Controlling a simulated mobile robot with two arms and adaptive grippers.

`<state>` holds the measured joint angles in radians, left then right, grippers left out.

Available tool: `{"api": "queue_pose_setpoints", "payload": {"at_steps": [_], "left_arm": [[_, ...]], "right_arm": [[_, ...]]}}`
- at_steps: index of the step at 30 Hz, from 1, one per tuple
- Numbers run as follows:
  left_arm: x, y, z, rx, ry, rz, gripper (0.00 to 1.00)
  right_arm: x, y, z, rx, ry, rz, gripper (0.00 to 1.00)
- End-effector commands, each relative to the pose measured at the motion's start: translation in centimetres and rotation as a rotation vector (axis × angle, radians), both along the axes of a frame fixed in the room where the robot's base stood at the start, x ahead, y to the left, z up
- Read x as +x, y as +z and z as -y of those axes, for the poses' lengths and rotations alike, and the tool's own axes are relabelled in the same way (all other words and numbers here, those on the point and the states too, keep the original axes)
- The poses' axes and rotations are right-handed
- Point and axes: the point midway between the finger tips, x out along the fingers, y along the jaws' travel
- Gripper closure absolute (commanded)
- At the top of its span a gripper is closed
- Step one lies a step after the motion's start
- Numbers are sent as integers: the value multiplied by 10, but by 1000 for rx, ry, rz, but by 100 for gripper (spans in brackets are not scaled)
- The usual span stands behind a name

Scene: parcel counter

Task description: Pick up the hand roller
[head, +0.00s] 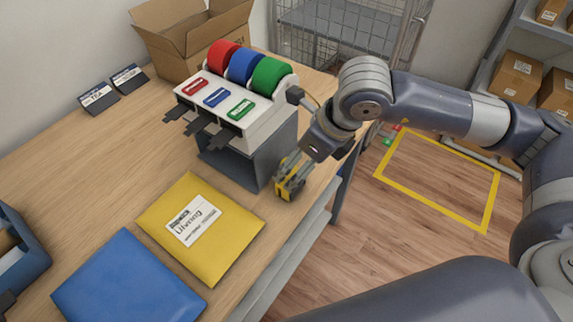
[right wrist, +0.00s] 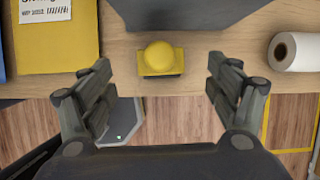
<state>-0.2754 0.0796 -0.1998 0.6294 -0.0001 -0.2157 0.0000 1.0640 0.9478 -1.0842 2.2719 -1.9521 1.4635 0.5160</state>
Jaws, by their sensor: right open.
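The hand roller (right wrist: 160,57) is yellow with a round knob on top and a dark strip along its near side. It sits on the wooden counter close to the front edge. In the head view the hand roller (head: 284,192) is partly covered by my fingers. My right gripper (head: 291,177) is open above it, pointing down. In the right wrist view the fingers of my right gripper (right wrist: 159,66) stand wide apart, one on each side of the roller, with gaps on both sides. My left gripper is not clearly in view.
A grey stand with red, blue and green tape rolls (head: 247,66) rises just behind the roller. A yellow envelope (head: 225,245) and a blue envelope (head: 125,280) lie to the left. A white roll (right wrist: 297,51) lies to the right. Floor lies beyond the counter edge.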

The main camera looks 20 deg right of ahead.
Motion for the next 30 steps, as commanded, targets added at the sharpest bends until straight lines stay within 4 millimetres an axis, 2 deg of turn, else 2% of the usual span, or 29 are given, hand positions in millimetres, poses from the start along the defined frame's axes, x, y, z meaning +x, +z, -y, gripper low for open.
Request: {"api": "queue_pose_setpoints", "payload": {"at_steps": [3, 6, 8, 11, 15, 20, 28, 29, 30], "left_arm": [[-30, 3, -1, 3, 0, -43, 100], [-48, 3, -2, 5, -1, -71, 100], [-54, 3, -3, 6, -1, -78, 100], [-52, 9, -2, 6, -1, -74, 100], [-32, 23, -1, 3, -1, -45, 100], [-11, 27, 1, -1, -1, -14, 100], [-21, 26, 0, 1, 0, -29, 100], [-23, 25, -1, 2, 0, -32, 100], [-26, 25, -1, 2, 0, -36, 100]], "right_arm": [[5, -17, -5, 1, 1, -5, 18], [8, -26, -8, 2, 2, -3, 18], [9, -30, -8, 1, 2, -2, 18], [11, -37, -9, 2, 1, -4, 18], [15, -57, -10, 1, 2, -6, 18], [21, -76, -16, 4, 2, -3, 18], [22, -80, -17, 4, 3, 0, 18], [22, -80, -17, 4, 3, 0, 23], [22, -80, -17, 4, 3, 0, 32]]}}
